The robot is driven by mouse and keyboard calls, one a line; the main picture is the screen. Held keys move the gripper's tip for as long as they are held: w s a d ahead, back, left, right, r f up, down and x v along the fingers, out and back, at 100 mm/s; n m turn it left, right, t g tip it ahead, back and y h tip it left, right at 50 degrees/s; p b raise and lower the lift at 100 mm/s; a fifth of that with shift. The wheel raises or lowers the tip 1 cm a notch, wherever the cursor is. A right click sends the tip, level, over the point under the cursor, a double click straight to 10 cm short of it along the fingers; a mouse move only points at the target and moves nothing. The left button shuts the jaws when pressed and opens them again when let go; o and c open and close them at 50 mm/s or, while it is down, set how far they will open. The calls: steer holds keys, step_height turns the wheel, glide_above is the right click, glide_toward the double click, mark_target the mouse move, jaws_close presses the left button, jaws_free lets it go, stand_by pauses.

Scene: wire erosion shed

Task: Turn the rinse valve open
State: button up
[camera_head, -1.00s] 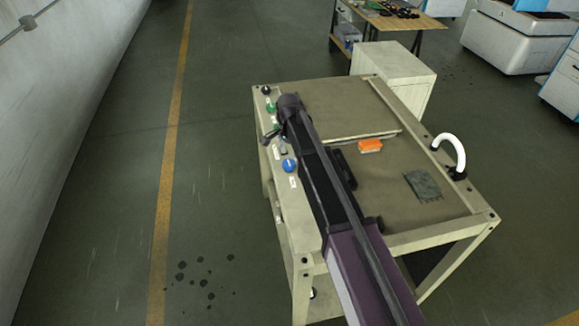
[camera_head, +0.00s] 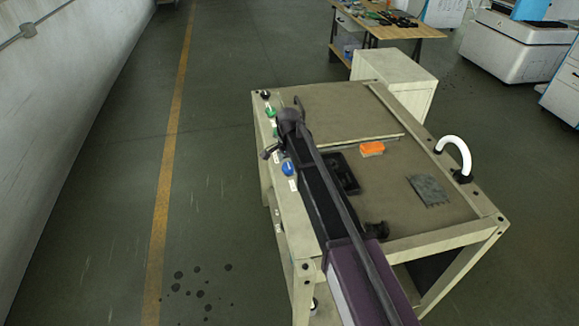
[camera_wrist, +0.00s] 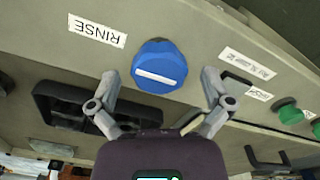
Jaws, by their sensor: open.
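The rinse valve is a round blue knob (camera_wrist: 160,66) with a white bar across its face, beside a white RINSE label (camera_wrist: 97,31) on the bench's beige front strip. In the wrist view the bar lies nearly level, slightly tilted. The knob also shows in the head view (camera_head: 288,169), partly beside my arm. My gripper (camera_wrist: 161,82) is open, one finger on each side of the knob in the wrist view, with visible gaps. How far it stands off the knob is hard to tell. In the head view my gripper (camera_head: 281,129) is over the strip, its fingers spread.
Green buttons (camera_wrist: 290,113) sit along the same strip. A black tray (camera_head: 345,174), an orange block (camera_head: 372,148) and a grey cloth-like piece (camera_head: 429,190) lie on the bench top. A white curved pipe (camera_head: 458,150) rises at the right edge.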

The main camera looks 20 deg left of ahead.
steer(key=c, duration=1.1)
steer(key=shift+n, duration=0.3)
steer(key=n, duration=0.8)
steer(key=shift+n, duration=0.3)
steer(key=n, duration=0.4)
steer(key=shift+d, duration=0.1)
steer(key=shift+n, duration=2.4)
